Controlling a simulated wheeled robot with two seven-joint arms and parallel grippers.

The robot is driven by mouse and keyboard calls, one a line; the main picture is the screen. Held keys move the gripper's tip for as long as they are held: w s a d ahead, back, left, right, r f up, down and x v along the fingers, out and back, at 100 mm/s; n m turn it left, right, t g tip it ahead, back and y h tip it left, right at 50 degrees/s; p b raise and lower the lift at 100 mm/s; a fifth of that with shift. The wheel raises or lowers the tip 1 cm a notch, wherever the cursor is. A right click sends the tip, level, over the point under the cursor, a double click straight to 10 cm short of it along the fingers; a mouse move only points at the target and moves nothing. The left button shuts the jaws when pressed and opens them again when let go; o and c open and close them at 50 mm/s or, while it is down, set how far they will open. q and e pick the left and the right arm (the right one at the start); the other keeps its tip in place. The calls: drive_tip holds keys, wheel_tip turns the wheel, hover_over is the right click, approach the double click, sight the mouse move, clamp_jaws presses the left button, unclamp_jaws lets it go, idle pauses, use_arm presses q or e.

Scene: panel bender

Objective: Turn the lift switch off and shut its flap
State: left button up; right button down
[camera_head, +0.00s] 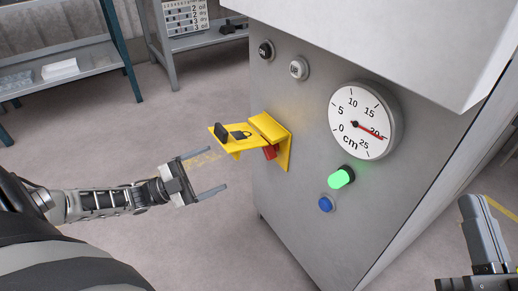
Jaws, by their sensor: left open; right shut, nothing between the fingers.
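The yellow flap (228,146) of the lift switch sticks out roughly level from its yellow bracket (284,150) on the grey machine's side. It carries a black knob and a dark padlock mark. A red switch part (270,152) shows under it, mostly hidden by the flap, so its position cannot be told. My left gripper (211,172) is open and empty, its fingers pointing at the flap from the left, a little below and apart from it. My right gripper (471,198) is shut and empty at the lower right edge, away from the switch.
The grey machine (300,190) carries a round cm gauge (350,135) with its red needle just past 20, a lit green button (341,178), a blue button (326,204) and two knobs above. Shelving (85,70) stands behind at left. The floor left of the machine is clear.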

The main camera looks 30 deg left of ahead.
use_arm(q)
drive_tip(key=b+x, duration=0.2)
drive_tip(key=x, duration=1.1)
drive_tip(key=shift+b, duration=0.4)
use_arm(e)
drive_tip(key=shift+s+a+r+n+t+y, duration=0.1)
drive_tip(key=shift+s+r+n+y, duration=0.2)
drive_tip(key=shift+r+n+y, duration=0.8)
drive_tip(key=shift+s+a+r+n+t+y, duration=0.1)
drive_tip(key=shift+s+r+n+y, duration=0.2)
drive_tip(key=shift+r+n+y, duration=0.7)
drive_tip(key=shift+s+r+n+t+y, duration=0.1)
drive_tip(key=shift+s+r+n+y, duration=0.4)
drive_tip(key=shift+n, duration=1)
drive_tip(key=shift+w, duration=0.2)
use_arm(q)
drive_tip(key=c, duration=1)
use_arm(e)
drive_tip(key=shift+r, duration=0.1)
